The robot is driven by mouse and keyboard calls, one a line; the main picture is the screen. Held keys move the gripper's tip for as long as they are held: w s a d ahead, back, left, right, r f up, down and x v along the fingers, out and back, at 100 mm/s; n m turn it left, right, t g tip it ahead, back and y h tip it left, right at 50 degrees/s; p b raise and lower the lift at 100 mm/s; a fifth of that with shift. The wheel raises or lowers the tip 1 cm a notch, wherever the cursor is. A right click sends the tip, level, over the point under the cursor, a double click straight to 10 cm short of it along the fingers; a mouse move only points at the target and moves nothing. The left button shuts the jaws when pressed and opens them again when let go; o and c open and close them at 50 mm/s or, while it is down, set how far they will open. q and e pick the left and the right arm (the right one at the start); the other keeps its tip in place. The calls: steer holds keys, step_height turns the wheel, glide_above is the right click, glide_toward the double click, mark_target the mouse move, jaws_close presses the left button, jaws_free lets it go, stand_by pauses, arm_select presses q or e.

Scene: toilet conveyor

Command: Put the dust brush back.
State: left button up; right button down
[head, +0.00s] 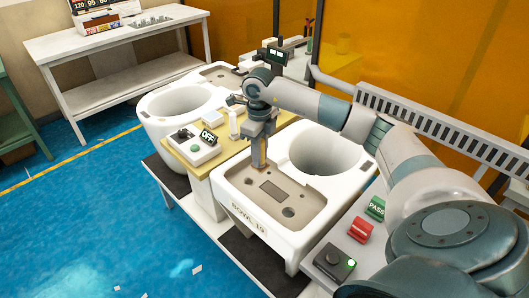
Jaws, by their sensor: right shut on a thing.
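My right gripper (261,131) points down above the near toilet bowl's flat beige deck. It is shut on a narrow upright greyish thing with a brown lower end, which looks like the dust brush (258,156). The brush's lower end is at the deck's far left edge; I cannot tell if it touches. The near white bowl (236,203) is marked "BOWL 19" and has a dark rectangle and round holes in its deck. No brush holder can be clearly made out. My left gripper is not in view.
A wooden stand (211,161) beside the bowl bears a control box (193,148) with an "OFF" sign and a small white container (234,124). A second bowl (157,126) stands behind it. Red (361,230) and green "PASS" (375,208) blocks lie at right, near a button box (333,262).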

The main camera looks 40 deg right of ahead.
steer(key=shift+a+r+n, duration=0.15)
steer(key=shift+a+n, duration=0.35)
steer(key=shift+a, duration=0.05)
steer(key=s+a+r+n, duration=0.2)
steer(key=s+a+n, duration=0.4)
steer(key=a+n, duration=0.5)
steer(key=s+a+r+n, duration=0.3)
steer(key=s+a+n, duration=0.4)
steer(key=a+n, duration=0.5)
steer(key=n, duration=0.8)
steer(key=shift+s, duration=0.25)
steer(key=shift+d+r, duration=0.1)
steer(key=shift+r, duration=0.05)
